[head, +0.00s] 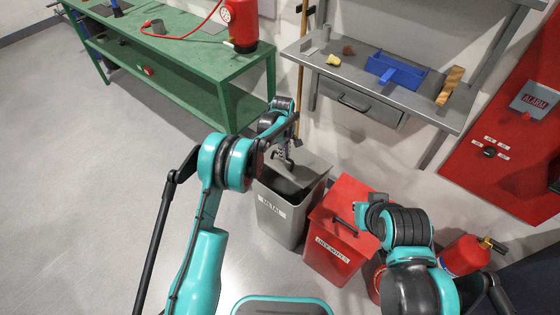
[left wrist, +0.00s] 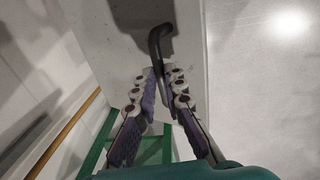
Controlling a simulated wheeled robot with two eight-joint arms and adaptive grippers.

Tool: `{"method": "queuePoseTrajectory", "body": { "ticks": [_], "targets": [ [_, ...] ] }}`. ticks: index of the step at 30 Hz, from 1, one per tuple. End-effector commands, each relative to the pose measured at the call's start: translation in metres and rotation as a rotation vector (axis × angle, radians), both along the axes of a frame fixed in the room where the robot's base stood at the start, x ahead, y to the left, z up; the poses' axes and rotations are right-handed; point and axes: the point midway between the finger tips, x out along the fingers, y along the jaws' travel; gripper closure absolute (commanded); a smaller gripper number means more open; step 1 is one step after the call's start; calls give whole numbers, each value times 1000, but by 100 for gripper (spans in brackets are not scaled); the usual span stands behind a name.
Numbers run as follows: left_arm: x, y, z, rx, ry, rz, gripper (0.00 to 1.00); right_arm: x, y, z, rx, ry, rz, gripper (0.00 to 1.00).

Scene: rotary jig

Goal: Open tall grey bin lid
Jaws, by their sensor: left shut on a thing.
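The tall grey bin (head: 284,222), labelled METAL, stands on the floor near the middle of the head view. My left gripper (head: 284,160) is over the bin's top. In the left wrist view my left gripper (left wrist: 157,78) is shut on the dark bent lid handle (left wrist: 156,42), with the fingertips close around its end. The pale lid surface lies behind the handle there. My right arm is at the lower right of the head view, with its gripper hidden.
A red bin (head: 335,252) with a black lid handle stands close to the right. A red extinguisher (head: 464,256) is farther right. A green workbench (head: 190,55) is at back left, a grey shelf (head: 420,104) with a blue tray at back right. Floor at left is clear.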

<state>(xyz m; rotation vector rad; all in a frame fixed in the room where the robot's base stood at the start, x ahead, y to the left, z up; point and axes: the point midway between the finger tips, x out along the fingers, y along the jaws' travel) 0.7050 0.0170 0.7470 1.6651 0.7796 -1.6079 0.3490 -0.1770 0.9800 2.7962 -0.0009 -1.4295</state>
Motion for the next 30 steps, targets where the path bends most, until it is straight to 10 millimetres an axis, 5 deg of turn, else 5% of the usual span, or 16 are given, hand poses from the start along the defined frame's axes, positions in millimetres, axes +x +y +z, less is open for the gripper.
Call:
{"method": "queuePoseTrajectory", "body": {
  "ticks": [9,25,28,30],
  "targets": [
    [24,-20,21,-9,-13,-3,100,0,0,12,0,0,0,100],
    [27,-26,23,-12,-12,-5,100,0,0,13,0,0,0,100],
    [27,-26,23,-12,-14,-5,69,0,0,12,0,0,0,100],
    [27,-26,23,-11,-13,-5,67,0,0,13,0,0,0,100]
  ]
}}
